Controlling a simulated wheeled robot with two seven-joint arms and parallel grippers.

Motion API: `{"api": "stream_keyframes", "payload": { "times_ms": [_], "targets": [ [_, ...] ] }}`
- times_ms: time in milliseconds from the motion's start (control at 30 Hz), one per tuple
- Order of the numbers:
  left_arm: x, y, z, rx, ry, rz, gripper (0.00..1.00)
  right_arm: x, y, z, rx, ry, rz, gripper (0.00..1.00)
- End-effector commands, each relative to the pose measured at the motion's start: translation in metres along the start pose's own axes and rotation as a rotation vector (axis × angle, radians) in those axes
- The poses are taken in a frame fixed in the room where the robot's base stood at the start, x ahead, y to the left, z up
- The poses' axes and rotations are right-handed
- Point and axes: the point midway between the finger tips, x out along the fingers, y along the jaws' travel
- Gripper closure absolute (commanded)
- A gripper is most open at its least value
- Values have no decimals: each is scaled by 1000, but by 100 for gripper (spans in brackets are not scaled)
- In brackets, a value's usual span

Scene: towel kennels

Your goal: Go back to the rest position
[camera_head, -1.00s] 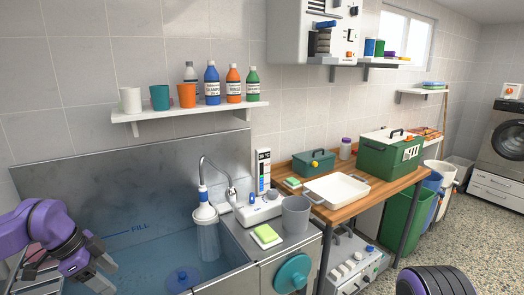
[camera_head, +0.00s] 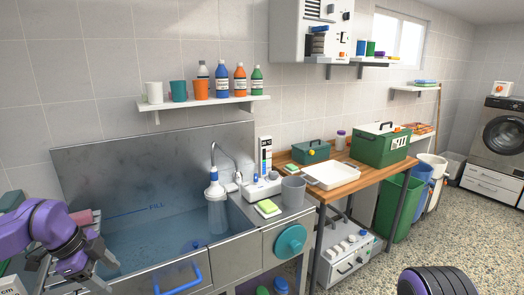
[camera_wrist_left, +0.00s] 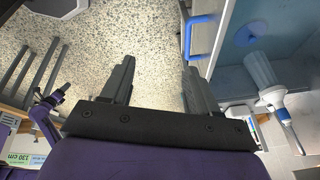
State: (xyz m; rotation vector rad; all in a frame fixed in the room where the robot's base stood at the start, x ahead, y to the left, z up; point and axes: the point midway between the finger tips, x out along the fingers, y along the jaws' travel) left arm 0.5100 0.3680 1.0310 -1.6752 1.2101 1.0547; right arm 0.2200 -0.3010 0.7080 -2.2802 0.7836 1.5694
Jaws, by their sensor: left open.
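My left gripper (camera_head: 82,282) is at the lower left of the head view, on a purple arm, in front of the left part of the steel sink (camera_head: 130,160). In the left wrist view my left gripper (camera_wrist_left: 158,66) has its two dark fingers apart, with nothing between them. Speckled floor (camera_wrist_left: 150,30) shows past the fingers. My right gripper is not in view.
The sink front has a blue handle (camera_head: 178,279), also in the left wrist view (camera_wrist_left: 203,34), close to one finger. A wooden table (camera_head: 345,184) with a white tray (camera_head: 332,176) stands right of the sink. Open floor (camera_head: 465,235) lies at the right.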

Motion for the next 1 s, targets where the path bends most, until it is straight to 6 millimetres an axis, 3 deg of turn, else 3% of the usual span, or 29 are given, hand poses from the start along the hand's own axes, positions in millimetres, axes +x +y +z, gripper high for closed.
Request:
{"api": "stream_keyframes", "payload": {
  "times_ms": [167, 267, 367, 467, 567, 700, 733, 900, 1000],
  "targets": [
    [7, -4, 13, 300, -113, -40, 40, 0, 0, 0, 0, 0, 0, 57],
    [15, -6, 24, 559, -240, -42, 40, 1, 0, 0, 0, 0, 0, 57],
    [36, -5, 38, 892, -412, 18, 40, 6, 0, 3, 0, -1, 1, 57],
    [74, 4, 54, 1344, -621, 183, 40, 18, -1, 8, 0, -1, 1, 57],
    [134, 26, 70, 1952, -809, 502, 40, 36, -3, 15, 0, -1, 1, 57],
    [224, 80, 79, 2760, -845, 998, 40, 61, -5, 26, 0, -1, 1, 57],
    [242, 95, 80, -2788, 785, -1043, 40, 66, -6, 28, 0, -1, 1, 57],
    [325, 193, 94, -2214, 308, -879, 40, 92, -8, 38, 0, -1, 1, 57],
    [359, 256, 108, -2011, 110, -768, 40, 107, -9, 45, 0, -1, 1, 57]
  ]
}}
